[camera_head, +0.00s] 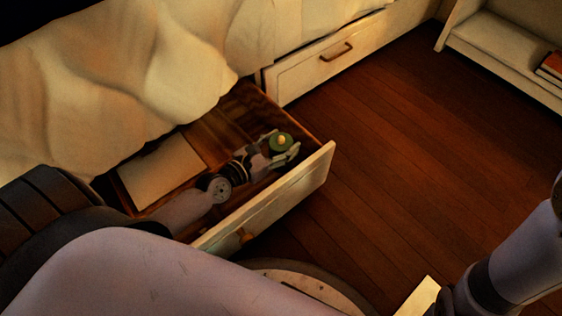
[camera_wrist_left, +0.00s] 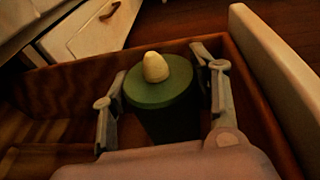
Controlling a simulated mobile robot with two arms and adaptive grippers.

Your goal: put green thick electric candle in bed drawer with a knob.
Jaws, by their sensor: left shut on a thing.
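The green thick candle (camera_head: 279,144) has a pale yellow flame tip and is upright inside the open bed drawer (camera_head: 302,188). My left gripper (camera_head: 285,153) is shut on the candle, inside the drawer near its right end. In the left wrist view the candle (camera_wrist_left: 158,90) is between the two fingers of my left gripper (camera_wrist_left: 162,88). The drawer has a round knob (camera_head: 246,235) on its pale front. Whether the candle touches the drawer floor is hidden. My right arm shows at the lower right, but its gripper cannot be made out.
A flat beige item (camera_head: 160,172) lies in the left part of the drawer. A closed drawer with a bar handle (camera_head: 337,52) is behind. A cream blanket (camera_head: 110,70) hangs over the bed. A shelf (camera_head: 500,55) holds books at the upper right. The wooden floor (camera_head: 400,150) is clear.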

